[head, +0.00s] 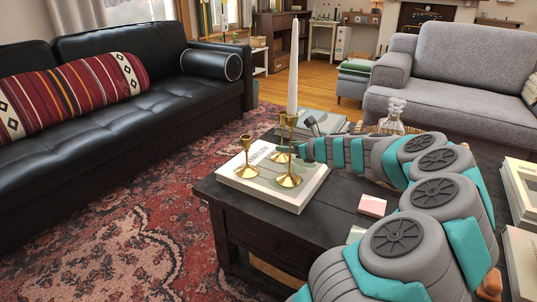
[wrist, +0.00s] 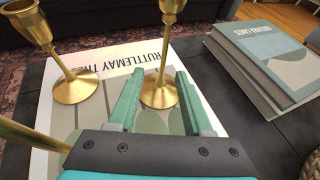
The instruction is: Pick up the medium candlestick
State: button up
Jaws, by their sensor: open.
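The medium candlestick (head: 280,157) is brass and stands upright on a pale book, behind the tall one. In the wrist view the medium candlestick (wrist: 160,92) stands with its lower stem and base between my fingers; its top is cut off. My gripper (wrist: 157,74) is open around it, with a gap visible between the fingers and the stem. In the head view the tall candlestick partly hides my gripper's tips. The tall brass candlestick (head: 289,181) bears a white candle (head: 293,70). A short candlestick (head: 246,171) stands to the left.
The pale book (head: 308,188) lies on a dark coffee table (head: 265,222). A book stack (wrist: 262,65) lies right of the medium candlestick in the wrist view. A glass decanter (head: 392,118) and a pink block (head: 372,206) are near my arm.

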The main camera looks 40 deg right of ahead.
jog(key=shift+b+x, duration=0.65)
jog(key=shift+x, duration=2.85)
jog(key=shift+d, duration=0.15)
grip_shut()
